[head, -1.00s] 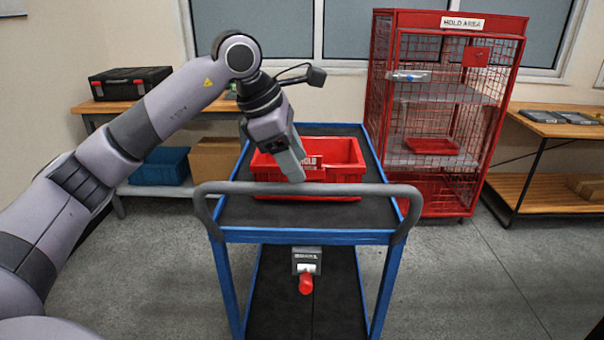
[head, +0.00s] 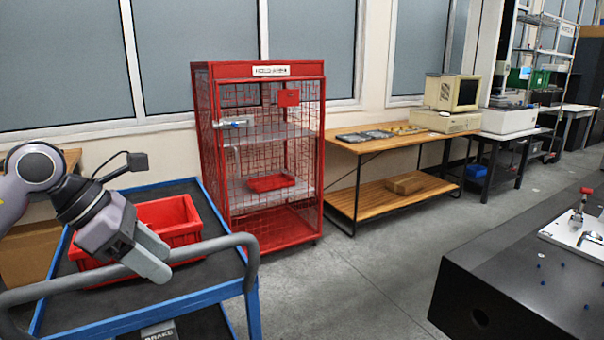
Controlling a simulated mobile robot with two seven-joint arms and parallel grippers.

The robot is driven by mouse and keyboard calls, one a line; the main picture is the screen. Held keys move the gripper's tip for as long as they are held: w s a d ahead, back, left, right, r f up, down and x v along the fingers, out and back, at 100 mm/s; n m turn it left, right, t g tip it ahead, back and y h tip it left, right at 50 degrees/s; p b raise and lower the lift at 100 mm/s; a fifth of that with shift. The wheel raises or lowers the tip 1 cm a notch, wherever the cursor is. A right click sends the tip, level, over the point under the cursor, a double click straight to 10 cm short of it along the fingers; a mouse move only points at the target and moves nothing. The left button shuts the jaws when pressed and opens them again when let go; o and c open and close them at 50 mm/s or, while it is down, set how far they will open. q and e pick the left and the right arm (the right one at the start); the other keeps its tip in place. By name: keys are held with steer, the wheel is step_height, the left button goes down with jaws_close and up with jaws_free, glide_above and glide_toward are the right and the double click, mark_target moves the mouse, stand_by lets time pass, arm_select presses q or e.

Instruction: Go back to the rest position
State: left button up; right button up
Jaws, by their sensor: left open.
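My left gripper (head: 152,262) shows at the lower left of the head view. It is open and holds nothing that I can see. It hangs above the cart handle (head: 205,248) side of a blue-framed cart (head: 130,318), in front of a red bin (head: 172,220) on the cart's top deck. The gripper hides part of the bin, and I cannot tell whether it touches the handle. My right gripper is not in view.
A red mesh hold cage (head: 262,160) stands behind the cart. A wooden bench (head: 385,143) with a computer monitor (head: 452,93) is to its right. A dark granite-like table (head: 500,300) fills the lower right. Grey floor (head: 350,270) between is clear.

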arm_select(q)
steer(key=s+d+f+n+t+h+p, duration=0.1)
steer(key=s+d+n+h, duration=0.1)
steer(key=d+n+h, duration=0.45)
steer(key=s+d+f+n+h+p, duration=0.1)
steer(key=s+d+n+h, duration=0.2)
steer(key=d+h, duration=0.5)
steer(key=s+a+f+n+t+y+p, duration=0.1)
steer(key=a+f+n+t+y, duration=0.3)
steer(key=f+n+t+y, duration=0.7)
steer(key=a+f+n+t+y, duration=0.3)
steer(key=f+n, duration=0.4)
steer(key=n, duration=1.1)
steer(key=s+a+f+n+g+y, duration=0.2)
steer(key=s+f+n+g, duration=0.1)
steer(key=s+f, duration=0.3)
steer(key=s+a+f+n+g+y, duration=0.2)
steer(key=s+f+n+g, duration=0.2)
steer(key=s+f, duration=0.3)
steer(key=shift+s+f+n+g+p, duration=0.15)
steer(key=shift+f+n+g+p, duration=0.15)
steer(key=shift+f+n+p, duration=0.15)
